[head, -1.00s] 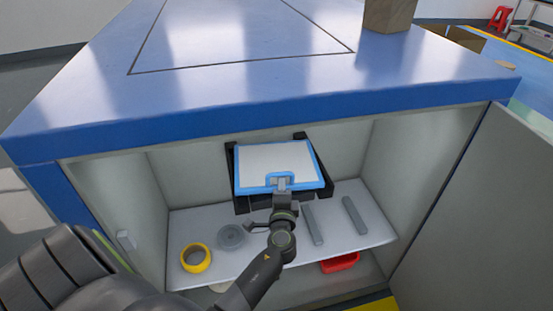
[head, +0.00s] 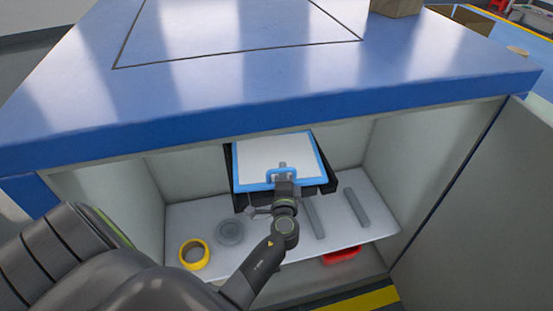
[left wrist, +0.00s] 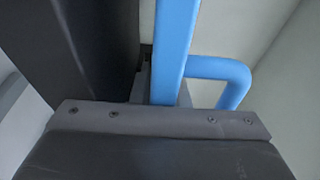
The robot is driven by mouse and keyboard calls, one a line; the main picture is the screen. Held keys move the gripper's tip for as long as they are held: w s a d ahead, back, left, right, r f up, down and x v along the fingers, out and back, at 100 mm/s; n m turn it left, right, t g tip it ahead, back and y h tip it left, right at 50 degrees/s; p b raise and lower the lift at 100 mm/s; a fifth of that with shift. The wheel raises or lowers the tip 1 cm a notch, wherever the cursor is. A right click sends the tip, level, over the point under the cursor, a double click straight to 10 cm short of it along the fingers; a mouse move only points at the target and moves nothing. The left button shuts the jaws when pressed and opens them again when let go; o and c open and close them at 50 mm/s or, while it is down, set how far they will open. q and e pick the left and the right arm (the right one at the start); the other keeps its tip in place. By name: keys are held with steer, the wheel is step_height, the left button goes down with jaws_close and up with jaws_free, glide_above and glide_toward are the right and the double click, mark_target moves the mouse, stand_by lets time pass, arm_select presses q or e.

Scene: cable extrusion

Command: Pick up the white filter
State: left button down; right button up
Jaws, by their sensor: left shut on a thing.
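The white filter (head: 258,158) is a flat white panel in a blue frame with a blue handle on its near edge. It is in the upper part of the open cabinet, over a black holder (head: 320,188) that shows along its right side and below. My left gripper (head: 283,176) is shut on the filter at its near edge, by the handle. In the left wrist view, the blue frame (left wrist: 175,50) runs between the fingers and the handle (left wrist: 228,75) loops out to the right. Most of the white panel is not visible there. My right gripper is not in view.
The blue cabinet top (head: 280,95) overhangs the opening, and an open door (head: 470,210) stands at right. The shelf holds a yellow tape roll (head: 194,255), a grey round part (head: 229,232) and two grey bars (head: 358,208). A red bin (head: 342,256) sits below.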

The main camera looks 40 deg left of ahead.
mark_target(288, 169)
arm_select(q)
steer(key=shift+r, duration=0.1)
